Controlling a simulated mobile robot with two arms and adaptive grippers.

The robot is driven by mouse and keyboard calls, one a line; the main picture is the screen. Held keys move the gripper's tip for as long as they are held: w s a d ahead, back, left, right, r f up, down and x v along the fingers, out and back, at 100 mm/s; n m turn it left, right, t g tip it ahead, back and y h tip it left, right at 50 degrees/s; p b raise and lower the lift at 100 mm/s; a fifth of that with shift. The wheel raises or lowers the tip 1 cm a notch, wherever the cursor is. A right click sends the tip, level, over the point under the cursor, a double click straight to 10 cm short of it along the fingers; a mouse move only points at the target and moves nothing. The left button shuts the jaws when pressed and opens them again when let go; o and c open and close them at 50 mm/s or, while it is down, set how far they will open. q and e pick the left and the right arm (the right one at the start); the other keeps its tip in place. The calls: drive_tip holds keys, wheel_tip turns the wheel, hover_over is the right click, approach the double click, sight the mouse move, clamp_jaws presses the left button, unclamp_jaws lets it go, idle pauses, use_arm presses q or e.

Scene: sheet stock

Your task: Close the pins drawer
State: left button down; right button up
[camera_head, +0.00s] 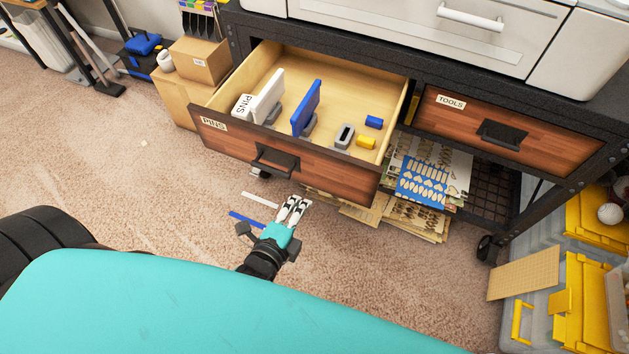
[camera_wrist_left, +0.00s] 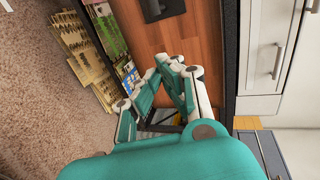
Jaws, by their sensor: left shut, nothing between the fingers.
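The pins drawer (camera_head: 333,179) stands pulled out, with a dark wood front, a PINS label (camera_head: 213,125) and a black handle (camera_head: 275,160). My left gripper (camera_head: 299,202) is shut and empty, low in front of the drawer and apart from its front. In the left wrist view the shut fingers (camera_wrist_left: 178,66) show before a wood drawer front (camera_wrist_left: 205,35) with a black handle (camera_wrist_left: 160,8); I cannot tell which drawer it is. My right gripper is not in view.
The drawer holds a white block, a blue panel (camera_head: 307,108) and small pieces. The tools drawer (camera_head: 455,122) is shut at the right. Paper sheets (camera_head: 425,181) lie on the shelf below. Cardboard boxes (camera_head: 199,60) stand left, yellow cases (camera_head: 580,290) right. Carpet before the drawer is mostly open.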

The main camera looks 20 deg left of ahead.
sight(319, 174)
use_arm(q)
drive_tip(key=x, duration=0.7)
drive_tip(key=shift+w+r, duration=0.3)
drive_tip(key=shift+w, duration=0.45)
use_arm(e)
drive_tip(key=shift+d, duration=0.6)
use_arm(q)
drive_tip(key=shift+w, duration=0.1)
